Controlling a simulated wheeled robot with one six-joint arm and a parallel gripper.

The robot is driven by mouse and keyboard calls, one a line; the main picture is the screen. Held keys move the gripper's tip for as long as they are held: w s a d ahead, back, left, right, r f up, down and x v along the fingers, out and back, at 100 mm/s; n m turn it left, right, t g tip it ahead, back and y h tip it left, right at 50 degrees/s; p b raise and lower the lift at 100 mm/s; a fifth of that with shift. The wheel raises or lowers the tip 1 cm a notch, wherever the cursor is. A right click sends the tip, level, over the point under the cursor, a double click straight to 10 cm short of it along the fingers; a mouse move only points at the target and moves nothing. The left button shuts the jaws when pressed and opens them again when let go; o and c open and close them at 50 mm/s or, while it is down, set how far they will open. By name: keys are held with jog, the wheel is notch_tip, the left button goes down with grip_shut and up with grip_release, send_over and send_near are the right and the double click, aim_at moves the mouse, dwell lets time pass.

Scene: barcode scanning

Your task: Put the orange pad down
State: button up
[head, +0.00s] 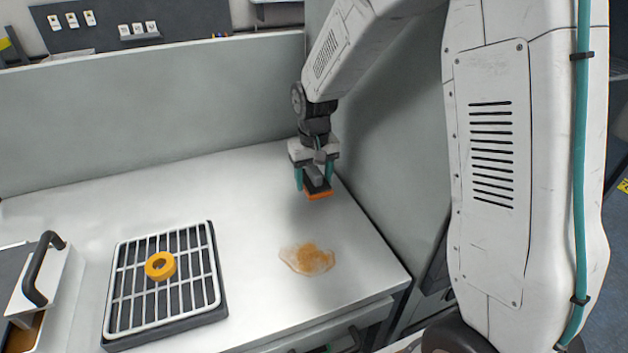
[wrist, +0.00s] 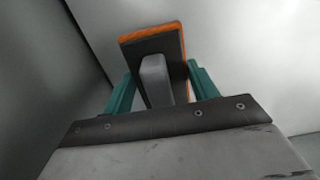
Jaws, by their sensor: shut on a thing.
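The orange pad (head: 318,194) has a dark backing and a grey grip block. My gripper (head: 313,179) is shut on it by the grey block and holds it above the white counter, near the right partition wall. In the wrist view the pad (wrist: 153,38) shows its dark back and orange rim, with the teal fingers of my gripper (wrist: 158,85) on either side of the grey block. An orange-brown stain (head: 308,259) lies on the counter below and in front of the pad. The exact gap between pad and counter is hard to tell.
A white grid rack (head: 120,315) on a dark tray stands at the left, with a yellow-orange ring (head: 160,266) on it. A box with a black handle (head: 40,268) is at the far left. The counter (head: 230,190) behind the rack is clear.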

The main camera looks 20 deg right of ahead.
aim_at(314, 169)
jog(key=shift+f, duration=0.5)
jog(key=shift+s+f, duration=0.15)
jog(key=shift+f, duration=0.25)
jog(key=o, duration=1)
jog(key=shift+s+f, duration=0.1)
jog(key=shift+f, duration=0.05)
jog(key=shift+c, duration=0.2)
jog(key=shift+o, duration=0.3)
jog(key=shift+r, duration=0.45)
jog(key=r, duration=1.2)
jog(key=shift+w+r, duration=0.1)
jog(key=shift+w, duration=0.1)
